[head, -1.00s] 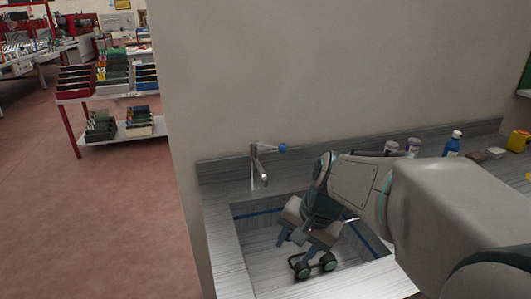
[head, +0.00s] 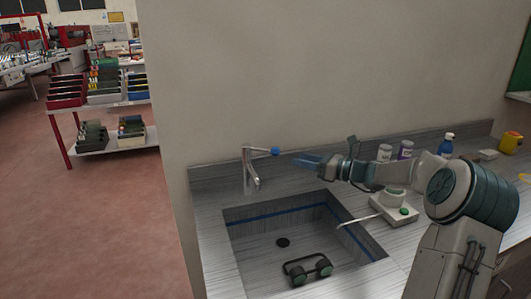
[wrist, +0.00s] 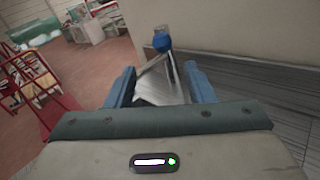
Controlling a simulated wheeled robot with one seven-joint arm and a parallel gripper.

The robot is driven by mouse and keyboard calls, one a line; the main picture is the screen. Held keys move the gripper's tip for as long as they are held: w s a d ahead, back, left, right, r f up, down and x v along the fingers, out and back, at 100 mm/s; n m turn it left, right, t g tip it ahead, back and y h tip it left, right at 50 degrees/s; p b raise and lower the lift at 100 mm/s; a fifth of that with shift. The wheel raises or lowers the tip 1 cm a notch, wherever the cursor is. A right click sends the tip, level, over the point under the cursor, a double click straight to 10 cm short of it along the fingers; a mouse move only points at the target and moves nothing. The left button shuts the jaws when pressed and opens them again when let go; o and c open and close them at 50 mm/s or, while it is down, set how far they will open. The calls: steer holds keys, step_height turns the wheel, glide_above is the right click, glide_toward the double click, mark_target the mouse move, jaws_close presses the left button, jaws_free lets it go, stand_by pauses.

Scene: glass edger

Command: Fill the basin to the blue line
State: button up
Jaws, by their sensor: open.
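The basin (head: 250,262) is a grey sink set in the counter, with a blue line (head: 262,217) around its inner walls. No water shows in it. A dark round disc (head: 283,242) sits on its floor; I cannot tell whether it is an open drain or a plug. The tap (head: 250,170) stands behind the basin, its lever ending in a blue knob (head: 275,151). My gripper (head: 300,160) is open and empty just right of the knob. In the wrist view the knob (wrist: 162,41) lies beyond and between the blue fingertips (wrist: 160,85), apparently not touched.
A dark two-cup suction lifter (head: 308,269) lies on the basin floor. A pale device with a green button (head: 403,211) stands right of the basin. White tubs (head: 405,149) and a blue bottle (head: 446,145) stand along the wall behind my arm.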

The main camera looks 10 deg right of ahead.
mark_target(266, 150)
steer(key=p+x, duration=0.1)
steer(key=x, duration=1.2)
steer(key=shift+w+a+r, duration=0.1)
steer(key=shift+w+r, duration=0.05)
steer(key=shift+w, duration=0.25)
jaws_close()
